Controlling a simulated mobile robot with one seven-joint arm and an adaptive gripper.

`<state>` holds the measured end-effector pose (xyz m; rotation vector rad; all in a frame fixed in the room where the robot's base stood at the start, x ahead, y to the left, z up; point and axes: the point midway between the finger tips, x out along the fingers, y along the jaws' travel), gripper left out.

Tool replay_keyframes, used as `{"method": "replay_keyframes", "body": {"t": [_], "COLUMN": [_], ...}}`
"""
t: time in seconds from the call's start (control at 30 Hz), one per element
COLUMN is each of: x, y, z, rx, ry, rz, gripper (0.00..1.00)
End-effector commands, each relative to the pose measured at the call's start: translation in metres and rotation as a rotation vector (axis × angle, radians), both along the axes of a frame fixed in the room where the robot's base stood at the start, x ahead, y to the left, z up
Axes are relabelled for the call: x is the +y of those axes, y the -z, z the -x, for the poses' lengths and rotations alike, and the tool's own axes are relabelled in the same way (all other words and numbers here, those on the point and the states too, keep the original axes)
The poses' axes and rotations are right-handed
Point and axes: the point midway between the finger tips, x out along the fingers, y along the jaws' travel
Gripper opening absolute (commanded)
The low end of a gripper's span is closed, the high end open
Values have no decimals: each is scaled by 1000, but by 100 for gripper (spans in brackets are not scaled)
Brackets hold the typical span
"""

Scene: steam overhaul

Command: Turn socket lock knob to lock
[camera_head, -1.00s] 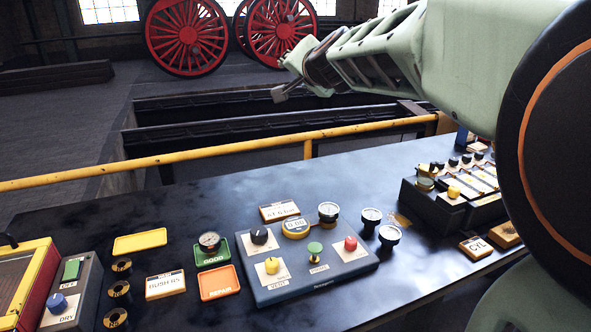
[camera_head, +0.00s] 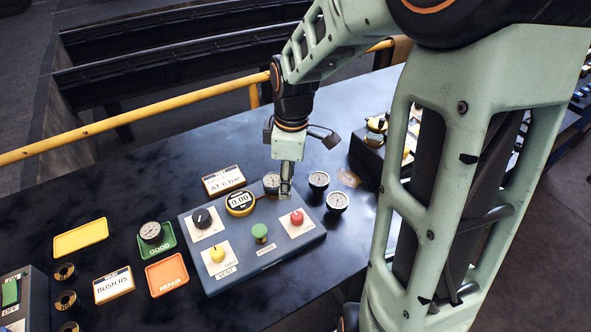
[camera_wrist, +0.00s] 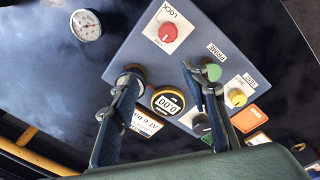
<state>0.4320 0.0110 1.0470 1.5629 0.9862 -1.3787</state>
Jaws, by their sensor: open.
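The red lock knob (camera_head: 296,217) sits on a white plate at the right of the grey-blue control panel (camera_head: 262,265). In the wrist view the red knob (camera_wrist: 168,32) is at the upper middle, beside the word LOCK. My gripper (camera_head: 286,190) points down above the panel's back right part, close to a gauge (camera_head: 271,180) and apart from the knob. In the wrist view my gripper (camera_wrist: 156,78) has its two fingers spread with nothing held between them. The left finger partly hides the gauge's socket area.
The panel also carries a black knob (camera_head: 201,218), a yellow knob (camera_head: 217,254), a green knob (camera_head: 260,232) and a round 0.00 display (camera_head: 240,202). Two loose gauges (camera_head: 319,180) (camera_head: 337,201) stand right of the panel. A yellow rail (camera_head: 170,111) runs behind the table.

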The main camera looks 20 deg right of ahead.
Motion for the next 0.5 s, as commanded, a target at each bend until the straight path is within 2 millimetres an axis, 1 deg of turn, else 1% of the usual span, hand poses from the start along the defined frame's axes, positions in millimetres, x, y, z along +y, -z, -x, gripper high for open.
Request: {"method": "replay_keyframes", "body": {"t": [0.03, 0.1, 0.2, 0.27, 0.37, 0.5], "x": [-5, -9, -12, -13, -13, -12], "y": [-1, 2, 5, 9, 22, 48], "z": [12, 24, 32, 34, 34, 34], "rx": [36, 70, 95, 100, 103, 102], "ry": [-51, -112, -156, -166, -168, -167], "rz": [16, 33, 46, 48, 48, 46], "gripper": [42, 42, 42, 42, 42, 42]}}
